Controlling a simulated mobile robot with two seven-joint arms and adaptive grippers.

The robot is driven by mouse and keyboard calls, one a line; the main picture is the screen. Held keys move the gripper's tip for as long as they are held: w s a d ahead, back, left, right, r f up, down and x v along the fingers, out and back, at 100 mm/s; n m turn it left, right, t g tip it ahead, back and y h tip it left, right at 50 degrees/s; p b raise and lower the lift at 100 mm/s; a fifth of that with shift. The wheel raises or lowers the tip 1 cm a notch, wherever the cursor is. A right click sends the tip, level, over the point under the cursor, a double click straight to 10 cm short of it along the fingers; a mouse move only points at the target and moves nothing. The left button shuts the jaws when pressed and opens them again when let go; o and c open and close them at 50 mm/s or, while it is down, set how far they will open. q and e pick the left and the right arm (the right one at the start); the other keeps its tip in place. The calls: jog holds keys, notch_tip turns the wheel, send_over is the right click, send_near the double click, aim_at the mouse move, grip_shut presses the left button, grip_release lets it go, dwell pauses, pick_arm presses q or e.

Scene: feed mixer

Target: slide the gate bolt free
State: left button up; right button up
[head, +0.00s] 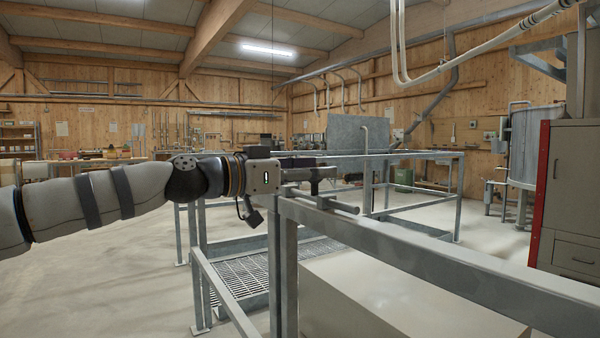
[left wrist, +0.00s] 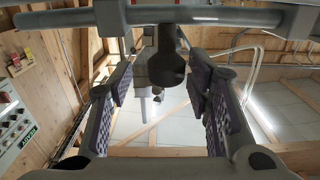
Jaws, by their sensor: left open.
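The gate bolt (head: 342,207) is a grey round rod lying along the top of a galvanised rail. In the left wrist view its rod (left wrist: 220,17) crosses the top of the picture, and a dark knob handle (left wrist: 167,72) sticks out from it. My left gripper (head: 318,170) is at the bolt, coming in level from the left. It is open, with one padded finger on each side of the knob in the left wrist view, and gaps show on both sides. In the head view the fingers partly hide the handle. My right gripper is not in view.
The galvanised rail (head: 440,258) runs from the bolt to the lower right. A pale box-like block (head: 375,300) stands below it. A grating step (head: 255,262) lies at the left. A grey cabinet (head: 575,200) stands at the far right. Open floor lies at the left.

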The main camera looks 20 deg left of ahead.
pick_arm(q)
jog(key=v, duration=1.1)
jog(key=shift+a, duration=0.1)
